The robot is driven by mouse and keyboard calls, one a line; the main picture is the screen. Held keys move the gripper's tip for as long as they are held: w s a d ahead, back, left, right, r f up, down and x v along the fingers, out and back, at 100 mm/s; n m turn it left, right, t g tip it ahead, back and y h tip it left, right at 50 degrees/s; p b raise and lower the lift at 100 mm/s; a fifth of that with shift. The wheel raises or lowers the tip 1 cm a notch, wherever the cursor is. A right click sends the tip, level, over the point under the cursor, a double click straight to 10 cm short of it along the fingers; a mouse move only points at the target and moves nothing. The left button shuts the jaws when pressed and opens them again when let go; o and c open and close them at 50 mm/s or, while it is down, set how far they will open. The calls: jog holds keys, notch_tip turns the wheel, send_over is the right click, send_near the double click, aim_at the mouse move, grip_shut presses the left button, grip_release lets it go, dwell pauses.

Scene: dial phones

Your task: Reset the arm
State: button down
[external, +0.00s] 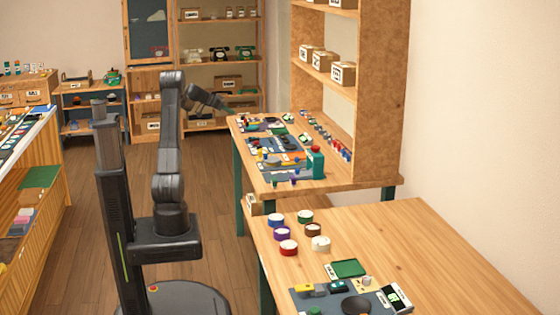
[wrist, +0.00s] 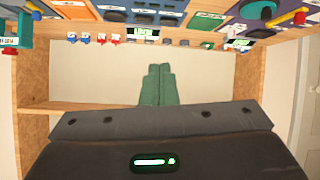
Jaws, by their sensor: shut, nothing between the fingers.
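My gripper (external: 230,111) is at the end of my raised, bent arm in the external view. It points right and slightly down, near the far left end of the workbench (external: 262,178). In the wrist view my gripper (wrist: 158,68) shows as two green fingers side by side, closed together with nothing between them. The wrist view looks upside down, with the bench and its parts along the top edge.
A wooden shelf (external: 378,110) stands on the bench's right side. Mats with small parts and a teal device (external: 315,162) lie on the bench. A nearer table (external: 420,245) holds several round tubs and a phone. Open floor (external: 85,215) surrounds my base.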

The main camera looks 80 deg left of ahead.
jog(key=s+d+r+n+g+y+p, duration=0.1)
jog(key=s+d+r+g+p, duration=0.1)
jog(key=r+p, duration=0.8)
jog(key=shift+s+d+g+p, duration=0.2)
jog(key=shift+s+g+p, duration=0.85)
jog(key=shift+p, duration=1.3)
jog(key=shift+w+g, duration=0.2)
jog(key=shift+g, duration=0.05)
